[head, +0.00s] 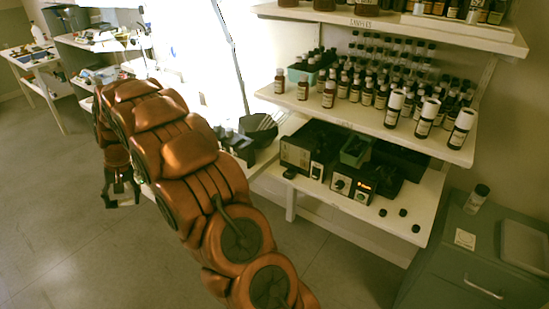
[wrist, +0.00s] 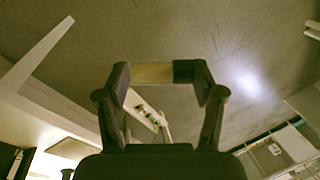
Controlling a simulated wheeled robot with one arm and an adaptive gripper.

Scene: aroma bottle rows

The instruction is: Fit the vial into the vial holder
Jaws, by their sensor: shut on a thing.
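My gripper (wrist: 160,75) points down over open floor in the wrist view. Its fingertips are shut on a small pale yellowish thing (wrist: 152,73), which seems to be the vial; its dark right end merges with the finger. In the head view my gripper (head: 122,198) hangs below the far end of my arm, left of the white desk, and the vial is too small to make out. I cannot tell the vial holder for sure. A dark rack-like container (head: 259,127) stands on the desk right of my arm.
A shelf (head: 376,117) holds many brown bottles and several white-capped ones. Below it are black devices (head: 312,150) and a green bin (head: 355,150). A grey cabinet (head: 470,262) stands at right. A table (head: 42,56) is far left. The floor at left is clear.

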